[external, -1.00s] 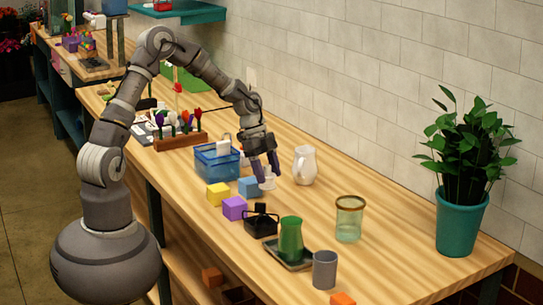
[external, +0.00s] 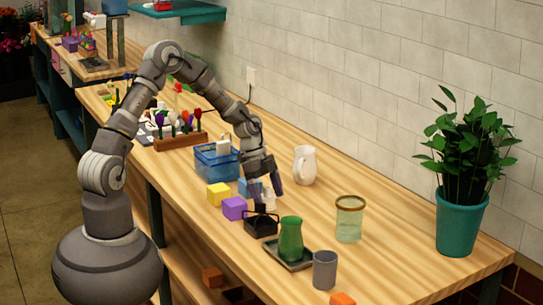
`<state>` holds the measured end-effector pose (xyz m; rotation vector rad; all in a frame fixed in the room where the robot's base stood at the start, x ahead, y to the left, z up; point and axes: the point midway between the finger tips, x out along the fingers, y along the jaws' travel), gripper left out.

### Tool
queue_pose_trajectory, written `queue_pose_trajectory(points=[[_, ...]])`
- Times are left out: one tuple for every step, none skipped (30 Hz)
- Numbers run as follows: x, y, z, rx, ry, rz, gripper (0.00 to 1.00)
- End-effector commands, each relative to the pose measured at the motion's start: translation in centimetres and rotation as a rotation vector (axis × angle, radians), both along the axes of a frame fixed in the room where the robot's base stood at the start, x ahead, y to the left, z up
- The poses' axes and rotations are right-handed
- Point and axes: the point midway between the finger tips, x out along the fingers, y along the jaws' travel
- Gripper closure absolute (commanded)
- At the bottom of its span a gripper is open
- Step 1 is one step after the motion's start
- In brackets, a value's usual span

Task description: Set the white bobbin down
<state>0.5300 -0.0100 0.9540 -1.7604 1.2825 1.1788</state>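The white bobbin (external: 268,197) shows between the fingertips of my gripper (external: 266,195), small and partly hidden by the fingers. My gripper points down and is shut on it. The bobbin is held just above or at the back of the black basket (external: 260,226). I cannot tell whether it touches the basket.
A purple cube (external: 234,208), a yellow cube (external: 218,194) and a partly hidden blue cube (external: 243,188) stand to the left. A green vase (external: 291,240) on a dark tray, a grey cup (external: 325,270) and a glass jar (external: 349,220) stand to the right. A white pitcher (external: 305,166) is behind.

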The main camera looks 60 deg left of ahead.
Motion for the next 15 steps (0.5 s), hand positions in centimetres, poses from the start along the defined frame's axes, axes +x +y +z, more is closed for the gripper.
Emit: queue_pose_trajectory(points=[[0.0, 0.0, 0.0, 0.000, 0.000, 0.000, 0.14], [0.0, 0.0, 0.0, 0.000, 0.000, 0.000, 0.14], [0.0, 0.0, 0.0, 0.000, 0.000, 0.000, 0.14], [0.0, 0.0, 0.0, 0.000, 0.000, 0.000, 0.14], [0.0, 0.0, 0.0, 0.000, 0.000, 0.000, 0.14], [0.0, 0.0, 0.2, 0.000, 0.000, 0.000, 0.14], [0.0, 0.0, 0.3, 0.000, 0.000, 0.000, 0.14], [0.0, 0.0, 0.6, 0.000, -0.001, 0.000, 0.14], [0.0, 0.3, 1.0, 0.001, -0.002, 0.001, 0.14], [-0.1, 0.4, 1.4, 0.000, -0.001, 0.002, 0.14], [-0.1, 0.6, 2.0, 0.000, -0.001, 0.002, 0.14], [-0.2, 0.9, 2.8, 0.001, -0.002, 0.002, 0.14], [-0.3, 1.2, 3.5, 0.001, -0.003, 0.002, 0.14], [-0.4, 1.4, 4.2, 0.001, -0.003, 0.002, 0.14], [-0.5, 1.8, 5.1, 0.001, -0.003, 0.002, 0.14]])
